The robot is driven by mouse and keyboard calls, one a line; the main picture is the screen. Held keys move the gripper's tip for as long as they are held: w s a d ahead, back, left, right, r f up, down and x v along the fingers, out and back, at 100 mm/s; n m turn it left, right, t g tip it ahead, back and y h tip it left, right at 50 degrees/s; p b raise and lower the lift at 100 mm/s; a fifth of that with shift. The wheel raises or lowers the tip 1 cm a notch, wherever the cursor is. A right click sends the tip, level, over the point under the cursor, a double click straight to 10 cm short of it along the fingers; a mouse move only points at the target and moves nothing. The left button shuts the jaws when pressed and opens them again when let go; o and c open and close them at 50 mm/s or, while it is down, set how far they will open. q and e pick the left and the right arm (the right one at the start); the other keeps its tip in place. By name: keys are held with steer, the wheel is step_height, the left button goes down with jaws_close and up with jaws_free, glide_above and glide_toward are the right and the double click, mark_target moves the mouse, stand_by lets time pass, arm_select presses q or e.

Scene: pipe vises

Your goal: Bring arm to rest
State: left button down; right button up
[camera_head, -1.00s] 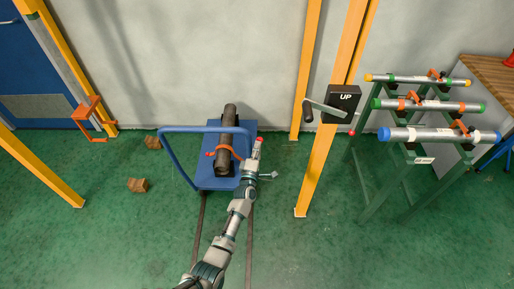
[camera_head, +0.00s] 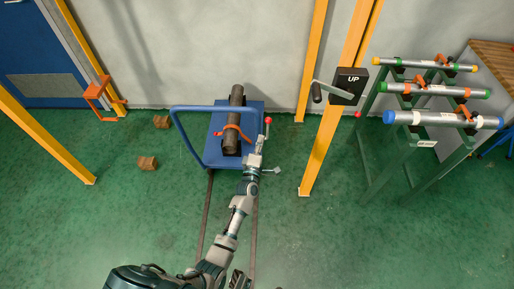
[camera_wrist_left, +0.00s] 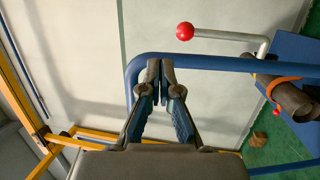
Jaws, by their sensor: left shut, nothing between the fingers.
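My left gripper (camera_head: 261,142) reaches up from the bottom of the head view to the right edge of the blue cart (camera_head: 216,152). In the left wrist view its fingers (camera_wrist_left: 161,70) are together with nothing between them. The cart's blue handle bar (camera_wrist_left: 215,63) runs behind the fingertips there; I cannot tell whether they touch. A grey lever with a red knob (camera_head: 268,121) stands just beyond the gripper; the knob also shows in the left wrist view (camera_wrist_left: 185,31), apart from the fingers. My right gripper is not clearly seen.
A dark pipe (camera_head: 236,98) lies on the cart under an orange strap. Yellow posts (camera_head: 318,150) carry a black "UP" crank box (camera_head: 348,86) to the right. A green rack (camera_head: 374,150) holds three pipes. Wooden blocks (camera_head: 147,163) lie left; the green floor between is clear.

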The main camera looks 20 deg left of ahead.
arm_select(q)
steer(key=s+r, duration=0.2)
steer(key=s, duration=0.2)
steer(key=s+d+f+m+g+h+p, duration=0.1)
steer(key=s+f+m+g, duration=0.3)
steer(key=f, duration=0.4)
steer(key=s+d+f+m+g+h+p, duration=0.15)
steer(key=s+f+m, duration=0.25)
steer(key=s+f, duration=0.4)
steer(key=s+d+f+m+g+h, duration=0.2)
steer(key=s+f+m+g, duration=0.15)
steer(key=f, duration=0.55)
steer(key=s+a+f+m+g, duration=0.2)
steer(key=s+f, duration=0.3)
steer(key=s, duration=0.4)
steer(key=s+a+f+m+g+y, duration=0.1)
steer(key=s+f+m+g, duration=0.3)
steer(key=s, duration=0.6)
steer(key=s+a+f+m+g+y+p, duration=0.1)
steer(key=s+a+f+m+g, duration=0.2)
steer(key=s, duration=0.7)
step_height(320, 180, down, 3)
steer(key=shift+r, duration=0.2)
arm_select(e)
steer(key=s+f, duration=0.4)
steer(key=f, duration=0.5)
steer(key=shift+s+d+f, duration=0.25)
steer(key=shift+d+f, duration=0.1)
steer(key=shift+d, duration=0.05)
